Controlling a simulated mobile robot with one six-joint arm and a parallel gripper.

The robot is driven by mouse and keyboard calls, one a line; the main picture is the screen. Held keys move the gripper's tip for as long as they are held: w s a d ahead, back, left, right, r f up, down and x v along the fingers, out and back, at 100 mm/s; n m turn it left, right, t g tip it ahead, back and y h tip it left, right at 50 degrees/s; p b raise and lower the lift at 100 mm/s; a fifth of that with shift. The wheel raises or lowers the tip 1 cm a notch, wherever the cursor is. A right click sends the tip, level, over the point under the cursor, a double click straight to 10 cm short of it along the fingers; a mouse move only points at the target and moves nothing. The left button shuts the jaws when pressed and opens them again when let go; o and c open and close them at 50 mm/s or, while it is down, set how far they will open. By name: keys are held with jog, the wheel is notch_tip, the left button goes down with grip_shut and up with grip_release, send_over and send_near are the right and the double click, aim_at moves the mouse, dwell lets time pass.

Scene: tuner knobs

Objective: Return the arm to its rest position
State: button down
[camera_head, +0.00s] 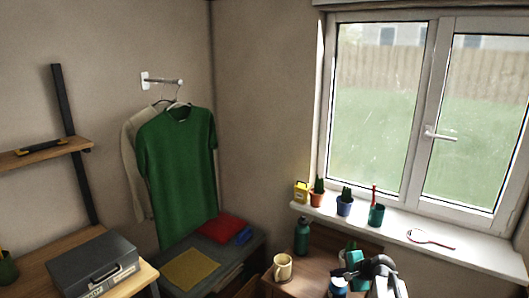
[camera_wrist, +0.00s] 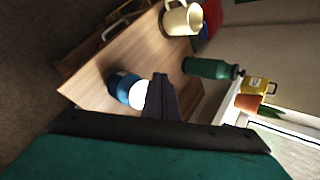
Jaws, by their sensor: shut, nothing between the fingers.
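My gripper shows in the wrist view (camera_wrist: 160,82) with its dark fingers together and nothing between them. Behind the fingertips in that view is a blue jar with a white top (camera_wrist: 128,90); I cannot tell the gap between them. In the head view my teal and black gripper and wrist are low at the right of centre, above the wooden table (camera_head: 318,240). The blue jar (camera_head: 338,288) shows just beside them at the bottom edge, partly cut off.
A cream mug (camera_head: 283,267) and a green bottle (camera_head: 302,236) stand on the table. The windowsill (camera_head: 470,252) behind holds a yellow box (camera_head: 301,192), small pots and a round-headed item (camera_head: 430,238). A grey case (camera_head: 92,265) lies on the left desk.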

jog(key=s+a+f+n+g+h, duration=0.2)
jog(key=s+a+f+n+g, duration=0.25)
jog(key=s+f+n, duration=0.5)
jog(key=s+a+f+n+g+h, duration=0.25)
jog(key=s+a+f+n, duration=0.3)
jog(key=s, duration=0.75)
jog(key=s+f+g+b, duration=0.6)
jog(key=s+f+b, duration=0.4)
jog(key=s+f, duration=1.5)
notch_tip(320, 180, down, 2)
jog(key=shift+f, duration=0.15)
jog(key=shift+s, duration=0.1)
